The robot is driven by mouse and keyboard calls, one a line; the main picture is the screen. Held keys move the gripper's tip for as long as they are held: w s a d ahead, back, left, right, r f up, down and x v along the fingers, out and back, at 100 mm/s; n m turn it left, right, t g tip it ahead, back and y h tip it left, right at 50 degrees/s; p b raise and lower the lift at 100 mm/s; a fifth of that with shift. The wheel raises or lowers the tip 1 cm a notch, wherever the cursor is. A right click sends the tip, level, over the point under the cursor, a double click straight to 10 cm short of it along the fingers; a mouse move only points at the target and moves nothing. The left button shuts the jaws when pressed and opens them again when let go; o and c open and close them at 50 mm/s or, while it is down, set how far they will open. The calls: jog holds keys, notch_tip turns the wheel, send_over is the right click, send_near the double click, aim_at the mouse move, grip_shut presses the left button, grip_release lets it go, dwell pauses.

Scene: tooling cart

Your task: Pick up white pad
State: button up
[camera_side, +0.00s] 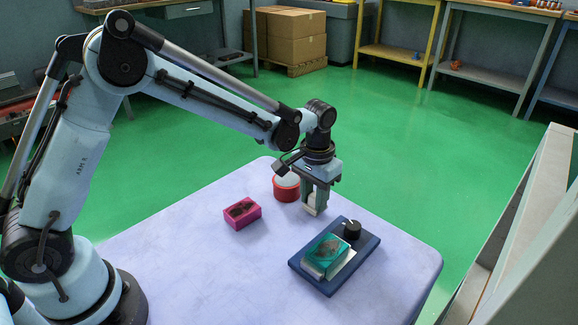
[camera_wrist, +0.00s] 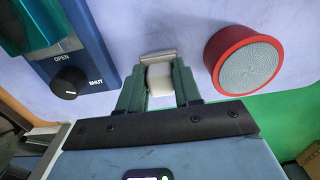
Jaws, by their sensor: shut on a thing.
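The white pad (camera_side: 312,210) is between the fingers of my gripper (camera_side: 315,200), at the far side of the pale table. In the wrist view the white pad (camera_wrist: 160,79) fills the gap between the two green-grey fingers of my gripper (camera_wrist: 158,73), which are shut on it. A lighter grey-white edge shows just past the fingertips. The fingers hide the pad's sides. I cannot tell whether its underside touches the table.
A blue fixture (camera_side: 300,262) with a black knob (camera_side: 351,230) marked OPEN and SHUT holds a teal block (camera_side: 326,254). A red round container (camera_side: 286,193) with a grey top stands close to my gripper. The table's front is clear.

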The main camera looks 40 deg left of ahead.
notch_tip(320, 180, up, 3)
jog(key=shift+f, duration=0.1)
jog(key=s+d+r, duration=0.7)
jog(key=d, duration=0.1)
jog(key=shift+s+d, duration=0.35)
jog(key=shift+d, duration=0.05)
jog(key=shift+r, duration=0.1)
jog(key=o, duration=0.4)
jog(key=c, duration=0.3)
jog(key=w+a, duration=0.4)
jog(key=a, duration=0.5)
jog(key=w+a, duration=0.4)
jog(key=a, duration=0.5)
jog(key=shift+s+d+f, duration=0.15)
jog(key=shift+f, duration=2.55)
